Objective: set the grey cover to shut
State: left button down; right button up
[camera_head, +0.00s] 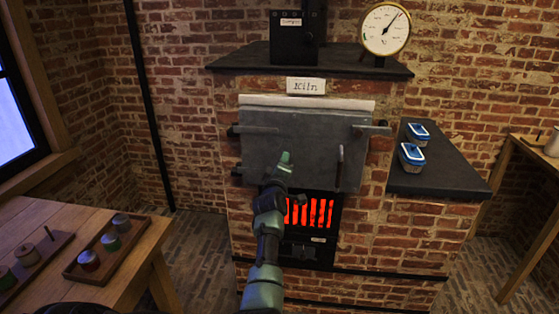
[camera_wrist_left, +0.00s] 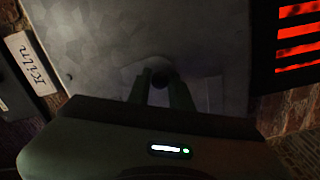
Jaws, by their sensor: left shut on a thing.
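The grey cover (camera_head: 310,130) is a metal plate on the front of the brick kiln, below the "Kiln" label (camera_head: 306,86). It hangs over the upper opening, a little askew against the brick front. I cannot tell whether it sits flush. A dark vertical bar (camera_head: 340,165) is near its lower right. My left gripper (camera_head: 285,160) is at the cover's lower middle. In the left wrist view the cover (camera_wrist_left: 120,45) fills the middle, and my left gripper (camera_wrist_left: 166,88) is shut on a dark rounded knob (camera_wrist_left: 163,72), partly hidden by the fingers. My right gripper is not in view.
A glowing red grate (camera_head: 312,212) is below the cover. Brackets (camera_head: 372,128) stick out at the cover's sides. A dark side shelf (camera_head: 440,180) holds two blue-and-white containers (camera_head: 411,156). A wooden table (camera_head: 40,220) with trays of small jars is at left. A gauge (camera_head: 386,28) stands above.

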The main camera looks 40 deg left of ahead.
pick_arm(q)
jog(key=shift+w+d+n, duration=0.2)
jog(key=shift+d+n, duration=0.15)
jog(key=shift+n, duration=0.55)
jog(key=c, duration=1.3)
grip_release()
jog(key=shift+o, duration=0.2)
jog(key=shift+d, duration=0.1)
jog(key=v, duration=0.7)
jog(key=shift+s+d, duration=0.2)
jog(key=shift+s, duration=0.1)
